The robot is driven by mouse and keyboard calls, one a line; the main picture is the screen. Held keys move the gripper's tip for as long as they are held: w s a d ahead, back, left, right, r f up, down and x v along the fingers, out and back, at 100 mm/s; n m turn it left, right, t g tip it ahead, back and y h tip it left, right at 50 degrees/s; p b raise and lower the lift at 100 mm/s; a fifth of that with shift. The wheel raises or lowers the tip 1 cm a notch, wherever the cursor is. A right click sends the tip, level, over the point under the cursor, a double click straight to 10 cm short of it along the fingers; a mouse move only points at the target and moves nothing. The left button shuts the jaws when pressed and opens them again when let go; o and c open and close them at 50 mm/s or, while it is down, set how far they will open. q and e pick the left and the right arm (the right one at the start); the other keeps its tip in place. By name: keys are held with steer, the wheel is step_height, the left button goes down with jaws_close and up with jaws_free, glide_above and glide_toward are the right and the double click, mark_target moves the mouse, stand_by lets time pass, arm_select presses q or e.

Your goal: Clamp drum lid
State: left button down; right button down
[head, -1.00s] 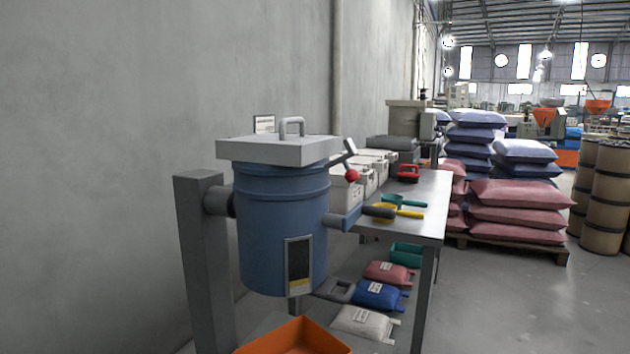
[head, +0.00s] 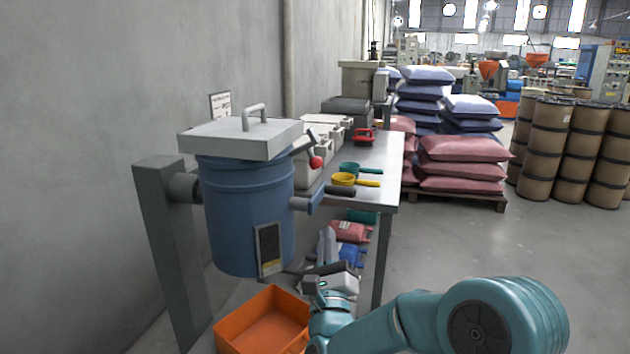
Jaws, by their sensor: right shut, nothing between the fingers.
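The blue drum (head: 228,215) hangs on a grey post at left. Its flat grey square lid (head: 225,142) with a loop handle (head: 254,116) sits on top. A clamp lever with a red knob (head: 316,163) sticks out at the lid's right side, tilted upward. A dark-gripped handle (head: 341,190) sticks out lower on the drum's right side. My right gripper (head: 327,240) is below and right of the drum, fingers pointing up, shut and empty, apart from lid and lever. My left gripper is out of view.
An orange bin (head: 262,325) lies below the drum. A steel table (head: 385,160) behind it carries scoops and white boxes. Several bags lie under the table. Sack stacks (head: 462,162) and brown drums (head: 550,140) stand farther back. The floor at right is open.

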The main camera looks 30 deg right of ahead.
steer(key=shift+r, duration=0.1)
steer(key=a+r+p+x, duration=0.2)
steer(key=x, duration=1)
steer(key=shift+w+d+r+p, duration=0.15)
steer(key=shift+w+r+p, duration=0.1)
steer(key=shift+p, duration=0.1)
steer(key=shift+s+n, duration=0.1)
steer(key=shift+n, duration=0.2)
